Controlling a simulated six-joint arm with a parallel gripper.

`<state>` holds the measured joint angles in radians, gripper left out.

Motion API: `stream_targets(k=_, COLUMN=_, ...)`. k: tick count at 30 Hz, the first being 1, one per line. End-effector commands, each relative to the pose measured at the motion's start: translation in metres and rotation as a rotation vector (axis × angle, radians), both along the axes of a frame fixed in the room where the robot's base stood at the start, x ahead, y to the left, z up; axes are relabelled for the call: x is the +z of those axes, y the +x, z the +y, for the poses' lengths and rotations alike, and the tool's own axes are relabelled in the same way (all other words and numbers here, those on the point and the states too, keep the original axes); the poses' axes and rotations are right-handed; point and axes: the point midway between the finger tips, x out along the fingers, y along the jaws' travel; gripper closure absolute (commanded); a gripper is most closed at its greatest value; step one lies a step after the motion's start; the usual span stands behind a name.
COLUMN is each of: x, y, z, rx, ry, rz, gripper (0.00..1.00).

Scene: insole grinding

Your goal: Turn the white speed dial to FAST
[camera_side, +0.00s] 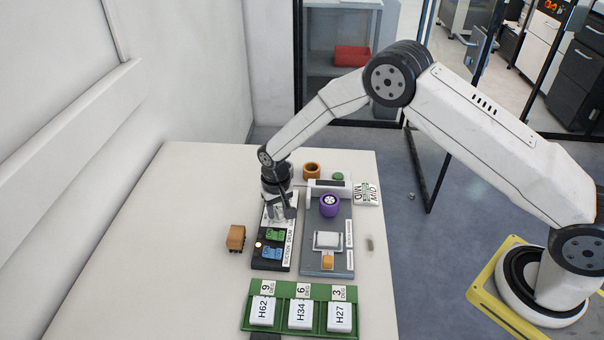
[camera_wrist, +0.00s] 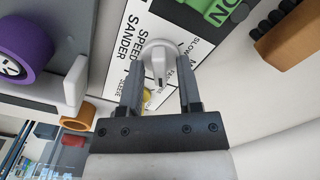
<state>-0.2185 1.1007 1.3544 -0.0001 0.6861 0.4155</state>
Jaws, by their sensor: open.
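The white speed dial (camera_wrist: 158,52) is a round knob with a raised pointer bar, on the panel lettered SPEED SANDER (camera_wrist: 133,42). In the wrist view the bar points down, towards my wrist. My gripper (camera_wrist: 160,75) is open, one finger on each side of the bar; I cannot tell if either touches it. SLOW shows right of the dial. The other scale words are partly hidden, so the exact setting cannot be read. In the side view my gripper (camera_side: 280,208) is down at the far end of the dark control panel (camera_side: 262,262) and largely covers the dial.
A green ON button (camera_side: 275,235) and a blue button (camera_side: 272,253) sit nearer on the panel. The grey machine with a purple wheel (camera_side: 330,205) stands close on the right. A brown block (camera_side: 236,238) lies left. A green rack (camera_side: 290,291) holds labelled white blocks. The table's left is clear.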

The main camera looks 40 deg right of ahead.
Motion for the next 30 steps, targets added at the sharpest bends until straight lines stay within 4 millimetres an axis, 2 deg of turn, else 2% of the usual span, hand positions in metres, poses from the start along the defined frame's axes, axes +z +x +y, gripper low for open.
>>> stream_targets(k=5, x=0.004, y=0.0, z=0.0, rx=0.001, ry=0.0, rz=0.0, gripper=0.56)
stream_targets(k=30, x=0.051, y=0.0, z=0.0, rx=0.002, ry=0.0, rz=-0.001, gripper=0.56)
